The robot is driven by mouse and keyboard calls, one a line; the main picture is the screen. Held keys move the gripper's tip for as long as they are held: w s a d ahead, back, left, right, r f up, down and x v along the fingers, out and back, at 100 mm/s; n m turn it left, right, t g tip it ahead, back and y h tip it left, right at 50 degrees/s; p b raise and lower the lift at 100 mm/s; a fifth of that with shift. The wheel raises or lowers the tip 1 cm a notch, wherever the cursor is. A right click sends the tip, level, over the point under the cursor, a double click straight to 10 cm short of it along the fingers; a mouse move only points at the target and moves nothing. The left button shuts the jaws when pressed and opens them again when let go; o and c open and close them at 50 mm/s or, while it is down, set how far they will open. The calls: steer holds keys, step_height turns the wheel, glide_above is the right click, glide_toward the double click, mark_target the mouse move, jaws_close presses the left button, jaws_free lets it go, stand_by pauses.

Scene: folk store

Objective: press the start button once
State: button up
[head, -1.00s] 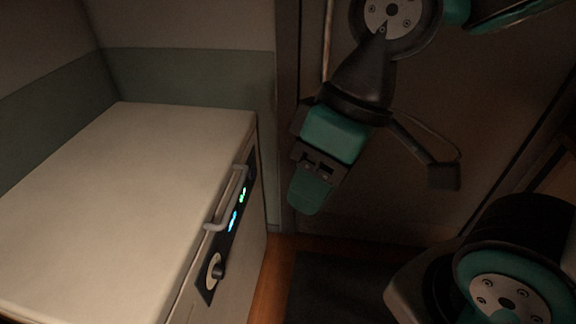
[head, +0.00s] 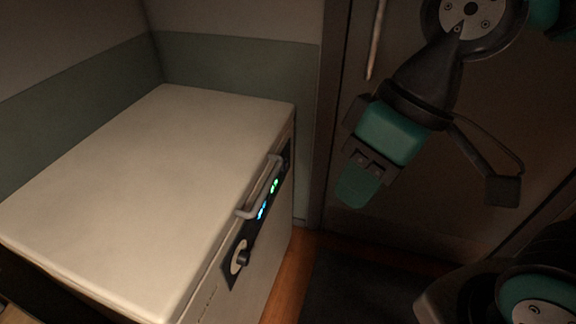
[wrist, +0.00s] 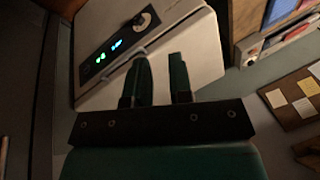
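A white box-shaped machine (head: 150,180) with a flat top stands at the left in the head view. Its front has a dark control panel (head: 271,203) with green and blue lights, a grey bar handle (head: 262,187) and a round knob (head: 240,257). I cannot tell which part is the start button. The panel (wrist: 115,45) also shows at the upper left of the wrist view, tilted. My gripper (head: 358,190) hangs to the right of the panel, apart from it. In the wrist view, the two fingers (wrist: 160,68) stand apart with nothing between them.
A closed dark door (head: 420,180) is behind my arm. A dark mat (head: 365,290) lies on the wooden floor right of the machine. The wrist view shows shelves (wrist: 280,28) and a board with notes (wrist: 295,98) at the right.

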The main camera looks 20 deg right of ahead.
jaws_close()
stand_by(1.4)
